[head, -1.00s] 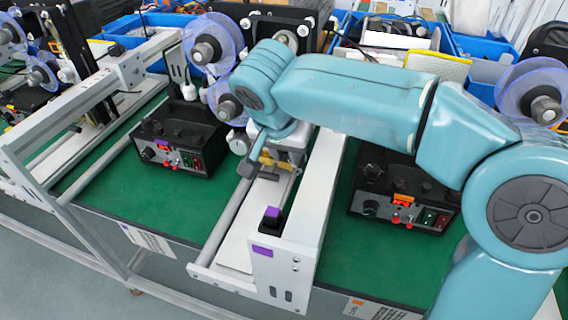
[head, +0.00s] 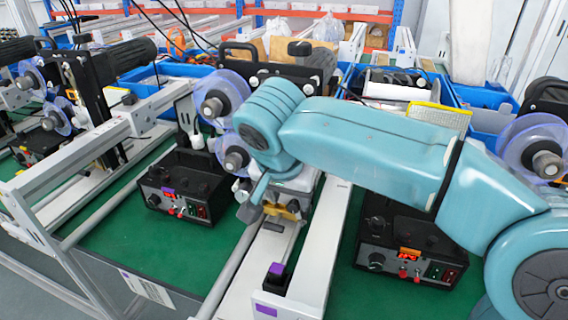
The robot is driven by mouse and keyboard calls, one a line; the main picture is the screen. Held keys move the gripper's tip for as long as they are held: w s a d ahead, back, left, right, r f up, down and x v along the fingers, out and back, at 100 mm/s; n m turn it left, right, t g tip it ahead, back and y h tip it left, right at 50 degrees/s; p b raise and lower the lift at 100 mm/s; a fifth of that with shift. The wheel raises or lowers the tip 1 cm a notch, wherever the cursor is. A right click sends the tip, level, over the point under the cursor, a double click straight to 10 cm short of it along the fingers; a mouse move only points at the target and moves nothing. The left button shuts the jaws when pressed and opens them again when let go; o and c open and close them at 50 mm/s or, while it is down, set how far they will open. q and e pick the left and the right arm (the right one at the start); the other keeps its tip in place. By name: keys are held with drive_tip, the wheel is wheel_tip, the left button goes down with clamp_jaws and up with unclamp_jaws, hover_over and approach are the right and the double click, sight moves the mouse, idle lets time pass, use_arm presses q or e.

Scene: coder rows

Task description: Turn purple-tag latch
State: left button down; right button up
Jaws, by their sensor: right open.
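A black latch with a purple top (head: 276,278) stands at the near end of a white machine rail, with a purple tag (head: 266,310) on the rail's end face below it. My right gripper (head: 264,217) is behind the latch, over the same machine's track. Its dark fingers point down, open, and do not touch the latch. My right wrist hides part of the machine behind the gripper. My left gripper is not in view.
A black control box with a purple label (head: 182,190) sits left of the rail. Clear purple reels (head: 220,100) stand behind. Green bench top (head: 125,225) is free at the left.

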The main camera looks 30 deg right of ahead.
use_arm(q)
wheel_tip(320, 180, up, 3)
drive_tip(key=p, duration=0.2)
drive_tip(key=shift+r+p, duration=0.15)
drive_tip(key=shift+p, duration=0.25)
use_arm(e)
drive_tip(key=v, duration=1.2)
drive_tip(key=shift+s+r, duration=0.15)
drive_tip(key=shift+r, duration=0.2)
